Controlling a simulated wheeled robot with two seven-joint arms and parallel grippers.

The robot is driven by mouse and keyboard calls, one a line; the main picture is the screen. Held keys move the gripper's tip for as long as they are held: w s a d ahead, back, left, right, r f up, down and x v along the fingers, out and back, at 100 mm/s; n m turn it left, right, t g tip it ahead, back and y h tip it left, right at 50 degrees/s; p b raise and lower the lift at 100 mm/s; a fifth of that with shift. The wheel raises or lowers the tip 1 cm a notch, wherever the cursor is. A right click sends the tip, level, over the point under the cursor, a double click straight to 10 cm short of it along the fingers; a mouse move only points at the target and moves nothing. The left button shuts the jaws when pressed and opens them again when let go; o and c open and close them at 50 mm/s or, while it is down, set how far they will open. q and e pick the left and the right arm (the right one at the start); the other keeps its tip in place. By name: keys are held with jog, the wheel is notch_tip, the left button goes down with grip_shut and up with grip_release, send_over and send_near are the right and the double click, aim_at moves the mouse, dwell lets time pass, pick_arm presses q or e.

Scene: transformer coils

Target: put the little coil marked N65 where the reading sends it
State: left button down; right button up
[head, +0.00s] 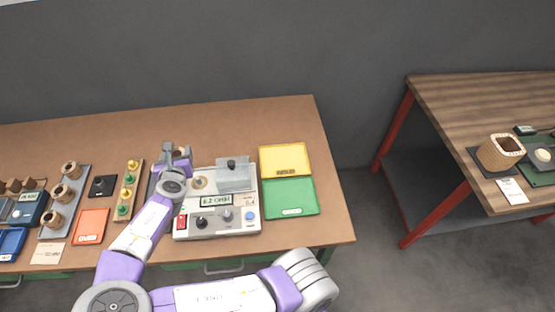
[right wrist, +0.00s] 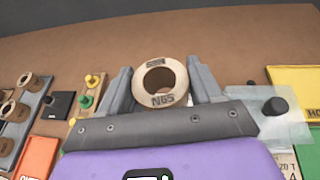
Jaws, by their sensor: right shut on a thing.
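The little coil marked N65 (right wrist: 160,84) is a pale tan ring with a dark hole, held between the fingers of my right gripper (head: 178,155) in the right wrist view. The right gripper is shut on it, above the table just left of the grey meter (head: 190,227). In the head view my gripper hides most of the coil. The meter's display (head: 215,200) shows a small reading in ohms, about 8.2, its first digit hard to read. Flat trays lie around: yellow (head: 284,148), green (head: 290,188) and orange (head: 90,218). My left gripper is not in view.
A grey rack (head: 82,182) with several brown coils stands at the left, with a blue tray (head: 10,238) beyond. A wooden strip (head: 137,165) holds yellow and green pegs. A clear-looking block (head: 235,178) sits on the meter. A second table (head: 450,100) stands at right.

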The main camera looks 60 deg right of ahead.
jog(key=w+a+r+n+t+y, duration=0.2)
jog(key=a+n+y, duration=0.2)
jog(key=a+y, duration=0.1)
jog(key=s+d+f+m+g+h+p, duration=0.15)
jog(key=s+d, duration=0.25)
jog(key=d, duration=0.5)
jog(key=s+d+f+m+g+h, duration=0.1)
jog(key=s+d+f+m+h, duration=0.15)
jog(key=d, duration=0.75)
jog(key=s+d+f+m+g+h, duration=0.2)
jog(key=s+d+m+g+h, duration=0.4)
jog(key=s+d, duration=0.8)
jog(key=shift+m+g+y, duration=0.4)
jog(key=shift+m+g, duration=0.05)
jog(key=shift+m, duration=0.25)
jog(key=f, duration=0.2)
jog(key=s+f+b, duration=0.1)
jog(key=f, duration=0.1)
jog(key=f+b, duration=0.1)
jog(key=f, duration=0.1)
jog(key=shift+s+a, duration=0.2)
jog(key=shift+a, duration=0.05)
jog(key=shift+f+b, duration=0.65)
jog(key=shift+f, duration=1.3)
jog(key=shift+f, duration=0.15)
jog(key=o, duration=1.1)
jog(key=shift+o, duration=0.2)
